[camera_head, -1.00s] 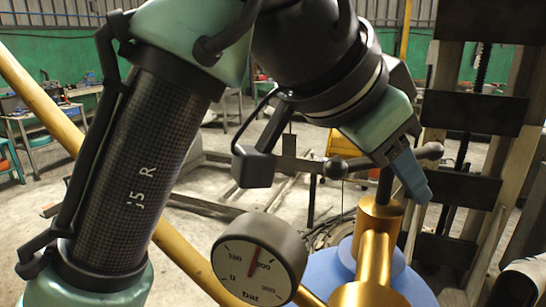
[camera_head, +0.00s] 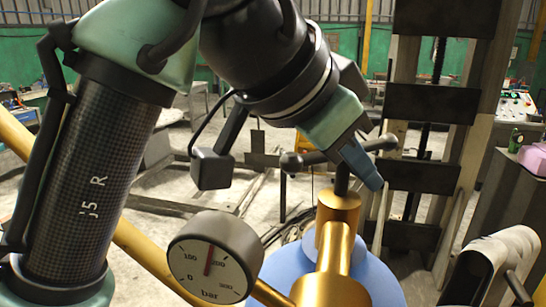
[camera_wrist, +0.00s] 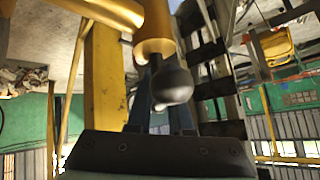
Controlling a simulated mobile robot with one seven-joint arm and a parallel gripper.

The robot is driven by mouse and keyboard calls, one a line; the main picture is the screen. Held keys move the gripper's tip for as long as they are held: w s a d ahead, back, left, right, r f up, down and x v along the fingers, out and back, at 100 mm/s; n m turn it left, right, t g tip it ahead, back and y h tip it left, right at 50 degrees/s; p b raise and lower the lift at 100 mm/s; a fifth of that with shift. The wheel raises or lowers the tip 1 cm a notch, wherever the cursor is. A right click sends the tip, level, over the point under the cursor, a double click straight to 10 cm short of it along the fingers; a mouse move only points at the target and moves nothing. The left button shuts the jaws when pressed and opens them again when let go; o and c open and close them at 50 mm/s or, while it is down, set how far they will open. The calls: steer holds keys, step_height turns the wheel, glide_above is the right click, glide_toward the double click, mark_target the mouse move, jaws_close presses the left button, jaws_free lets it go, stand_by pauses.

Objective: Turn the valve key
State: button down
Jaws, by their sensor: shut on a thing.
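The valve key is a dark crossbar with ball ends (camera_head: 291,162) on a short dark stem, standing upright in the gold valve body (camera_head: 338,208). My gripper (camera_head: 362,163), with blue-grey fingers, reaches down from the upper left and is shut on the right-hand half of the crossbar. The fingers hide part of the bar; the right ball shows beyond them. In the wrist view, a dark ball end of the key (camera_wrist: 172,84) sits in front of the gold valve, between my fingers and the camera's far view.
A round pressure gauge (camera_head: 215,257) marked in bar stands left of the valve, its needle pointing nearly straight up. A blue rounded surface (camera_head: 385,283) lies behind the valve. A dark rack with wooden posts (camera_head: 425,103) stands behind, and a pink object (camera_head: 533,158) at far right.

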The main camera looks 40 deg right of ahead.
steer(key=shift+r, duration=0.2)
steer(key=m+g+p, duration=0.2)
steer(key=m+p, duration=0.1)
steer(key=p, duration=0.1)
steer(key=shift+s+r+m+g, duration=0.2)
steer(key=shift+s+m+g, duration=0.1)
steer(key=shift+g, duration=0.1)
steer(key=m+p, duration=0.1)
steer(key=m+g+y+p, duration=0.1)
steer(key=m+g+p, duration=0.1)
steer(key=shift+s+a+p, duration=0.2)
steer(key=shift+s+p, duration=0.05)
steer(key=shift+p, duration=0.05)
steer(key=shift+f+m+g+y+p, duration=0.1)
steer(key=shift+m+g+y+p, duration=0.35)
steer(key=shift+m+g, duration=0.2)
steer(key=shift+s+m, duration=0.1)
steer(key=shift+m, duration=0.15)
steer(key=shift+f, duration=0.1)
steer(key=c, duration=0.9)
jaws_free()
steer(key=shift+f, duration=0.1)
steer(key=shift+a, duration=0.1)
